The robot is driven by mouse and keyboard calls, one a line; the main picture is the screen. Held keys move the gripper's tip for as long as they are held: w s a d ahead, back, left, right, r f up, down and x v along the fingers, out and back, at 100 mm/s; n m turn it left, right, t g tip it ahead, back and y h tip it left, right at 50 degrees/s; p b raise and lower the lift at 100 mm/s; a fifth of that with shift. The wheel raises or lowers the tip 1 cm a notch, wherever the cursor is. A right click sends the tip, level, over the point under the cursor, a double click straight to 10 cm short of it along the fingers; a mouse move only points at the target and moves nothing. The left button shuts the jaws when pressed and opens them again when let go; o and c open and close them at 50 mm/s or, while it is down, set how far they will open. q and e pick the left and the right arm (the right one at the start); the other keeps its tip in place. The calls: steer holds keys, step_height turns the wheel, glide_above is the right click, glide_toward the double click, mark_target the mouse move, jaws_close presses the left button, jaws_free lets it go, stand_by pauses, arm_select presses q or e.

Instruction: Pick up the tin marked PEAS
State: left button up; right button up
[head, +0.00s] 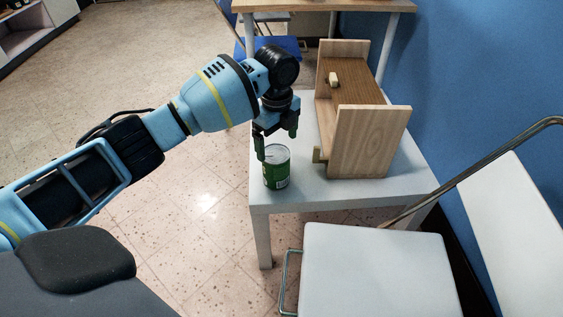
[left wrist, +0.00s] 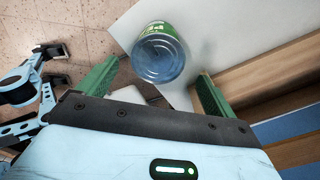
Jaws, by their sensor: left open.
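A green tin (head: 277,170) with a silver lid stands upright on the white table (head: 340,193), near its left front corner. In the left wrist view the tin (left wrist: 160,55) shows its round lid and a green band with pale lettering, which I cannot read for certain. My left gripper (head: 277,144) is open and points down just above and behind the tin. One finger overlaps the lid's left edge in the head view. In the left wrist view the tin lies beyond the two fingertips, roughly between them. I cannot tell whether they touch. My right gripper is not in view.
A wooden shelf unit (head: 372,140) stands on the table to the tin's right, with a small pale block (head: 333,79) on it. A white chair (head: 375,270) stands in front, by the blue wall (head: 495,70). Open floor lies left of the table.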

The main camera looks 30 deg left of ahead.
mark_target(276, 153)
arm_select(q)
steer(key=shift+s+f+b, duration=0.25)
steer(key=shift+f+b, duration=0.15)
steer(key=shift+f, duration=0.9)
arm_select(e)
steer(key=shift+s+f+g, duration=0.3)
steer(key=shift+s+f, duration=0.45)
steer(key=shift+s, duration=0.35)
arm_select(q)
steer(key=shift+f, duration=0.25)
steer(key=f+b, duration=0.1)
steer(key=f, duration=0.1)
steer(key=f+b, duration=0.2)
steer(key=shift+w+a+f, duration=0.1)
steer(key=shift+a+f, duration=0.1)
steer(key=shift+f, duration=0.2)
steer(key=shift+r, duration=0.1)
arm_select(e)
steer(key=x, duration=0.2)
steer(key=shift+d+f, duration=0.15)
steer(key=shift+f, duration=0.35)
arm_select(q)
steer(key=c, duration=1.3)
steer(key=shift+c, duration=0.4)
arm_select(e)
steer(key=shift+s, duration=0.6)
